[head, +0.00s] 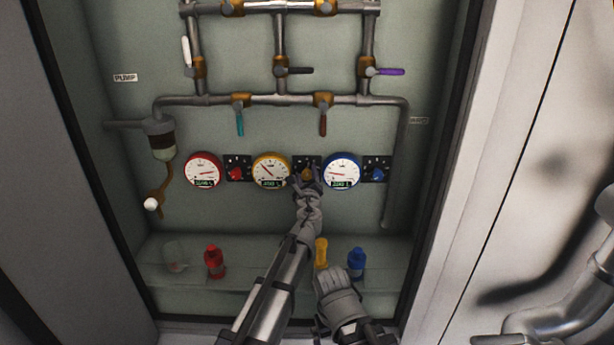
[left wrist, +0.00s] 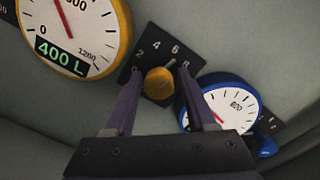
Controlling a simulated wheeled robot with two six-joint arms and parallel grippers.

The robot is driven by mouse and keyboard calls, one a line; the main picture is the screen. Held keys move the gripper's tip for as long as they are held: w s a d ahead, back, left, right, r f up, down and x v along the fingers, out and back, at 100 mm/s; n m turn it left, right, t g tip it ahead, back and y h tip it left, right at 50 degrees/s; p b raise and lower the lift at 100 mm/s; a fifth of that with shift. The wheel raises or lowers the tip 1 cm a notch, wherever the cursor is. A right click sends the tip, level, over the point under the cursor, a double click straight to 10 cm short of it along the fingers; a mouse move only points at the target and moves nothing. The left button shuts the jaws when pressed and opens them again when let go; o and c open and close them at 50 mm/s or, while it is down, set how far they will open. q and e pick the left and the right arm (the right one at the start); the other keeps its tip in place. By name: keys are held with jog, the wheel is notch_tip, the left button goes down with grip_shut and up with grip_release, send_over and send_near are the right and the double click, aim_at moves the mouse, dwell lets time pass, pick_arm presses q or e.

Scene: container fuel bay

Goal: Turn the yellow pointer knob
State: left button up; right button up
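The yellow pointer knob (left wrist: 159,82) sits on a black dial plate (left wrist: 164,57) with white numbers, between the yellow gauge and the blue gauge. In the head view the knob (head: 307,174) is partly covered by my left gripper (head: 306,183). In the left wrist view my left gripper (left wrist: 160,72) is open, with one finger on each side of the knob. Gaps show beside the knob; I cannot tell how deep the fingertips reach. My right arm's grey end shows low in the head view; its fingers cannot be made out.
The red gauge (head: 202,170), yellow gauge (head: 271,169) and blue gauge (head: 341,170) line the panel, with a red knob (head: 236,172) and a blue knob (head: 376,174). Pipes with valve levers run above. Red (head: 214,262), yellow (head: 321,253) and blue (head: 356,263) containers stand on the shelf below.

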pick_arm(q)
grip_shut()
jog(key=shift+d+n, duration=0.1)
jog(key=shift+n, duration=1.2)
jog(key=shift+o, duration=1.5)
grip_release()
jog(key=s, duration=0.7)
jog(key=shift+s+d+r+p, duration=0.2)
jog(key=shift+s+p, duration=0.1)
jog(key=shift+s, duration=0.1)
